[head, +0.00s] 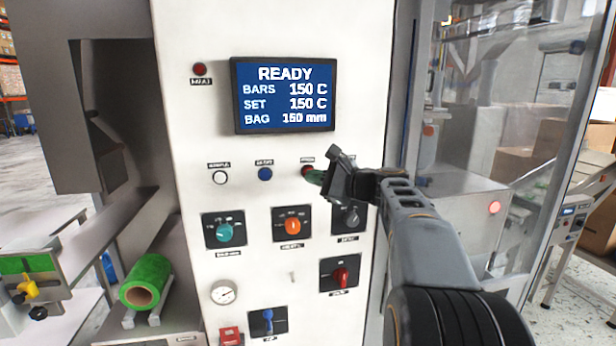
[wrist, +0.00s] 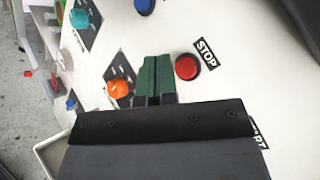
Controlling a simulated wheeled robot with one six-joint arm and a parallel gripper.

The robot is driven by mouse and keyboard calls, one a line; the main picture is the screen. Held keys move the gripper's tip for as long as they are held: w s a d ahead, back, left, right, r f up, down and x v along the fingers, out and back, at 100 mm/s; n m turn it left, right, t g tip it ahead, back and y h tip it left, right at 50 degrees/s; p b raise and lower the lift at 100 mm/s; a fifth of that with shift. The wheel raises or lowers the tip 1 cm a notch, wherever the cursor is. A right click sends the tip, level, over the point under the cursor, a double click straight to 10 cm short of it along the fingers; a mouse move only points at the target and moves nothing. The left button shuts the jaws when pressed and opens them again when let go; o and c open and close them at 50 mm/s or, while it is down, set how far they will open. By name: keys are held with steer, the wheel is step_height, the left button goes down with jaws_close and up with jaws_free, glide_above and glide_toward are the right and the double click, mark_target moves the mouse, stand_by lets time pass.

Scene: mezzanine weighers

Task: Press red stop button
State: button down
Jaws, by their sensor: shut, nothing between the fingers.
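The red stop button (wrist: 187,67) is a round red cap in a dark ring, with a black STOP label (wrist: 205,53) beside it in the wrist view. In the head view the red button (head: 307,171) is partly hidden behind my gripper (head: 318,178). My gripper is shut and empty, its green fingertips (wrist: 156,66) together. In the wrist view the tips appear just left of the button, with a small strip of panel between them. I cannot tell how far the tips are from the panel.
A white button (head: 220,177) and a blue button (head: 265,174) sit left in the same row. Below are a teal knob (head: 225,232), an orange knob (head: 292,226) and a red knob (head: 341,276). A screen (head: 284,95) reading READY is above. A red lamp (head: 200,69) is upper left.

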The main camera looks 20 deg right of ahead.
steer(key=shift+s+a+b, duration=0.2)
steer(key=shift+s+b, duration=0.1)
steer(key=shift+s, duration=0.55)
steer(key=shift+s+a+b, duration=0.15)
steer(key=shift+s+b, duration=0.15)
steer(key=shift+s, duration=0.5)
